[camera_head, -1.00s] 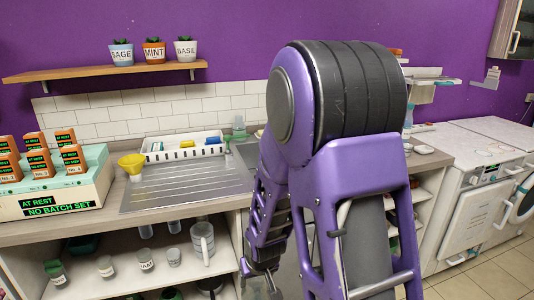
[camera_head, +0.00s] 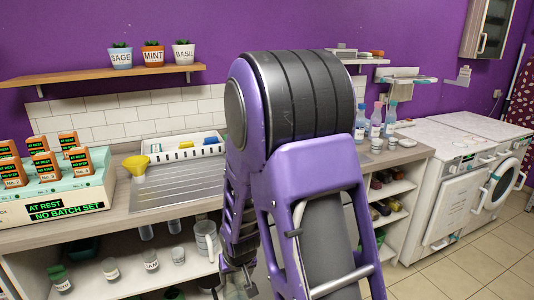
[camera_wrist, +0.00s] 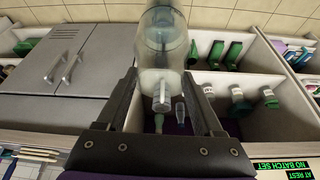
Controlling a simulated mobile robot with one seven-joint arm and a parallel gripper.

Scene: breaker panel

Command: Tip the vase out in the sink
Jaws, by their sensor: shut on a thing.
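In the wrist view, my gripper (camera_wrist: 160,78) is shut on a clear, greyish glass vessel, which I take to be the vase (camera_wrist: 163,32). It is held between the two dark fingers, in front of the lower cabinet. Its full shape and any contents cannot be told. In the head view, my gripper (camera_head: 238,284) is low in front of the counter, and the vase is barely visible there. The metal drainboard (camera_head: 178,188) lies on the counter to the left of my arm. The sink basin is hidden behind my arm.
A white rack (camera_head: 185,150) and a yellow funnel (camera_head: 136,164) stand by the drainboard. A batch device (camera_head: 60,196) is at left. Bottles (camera_head: 375,122) stand on the counter at right. Open shelves below hold jars and a jug (camera_head: 206,240). Tiled floor lies clear at right.

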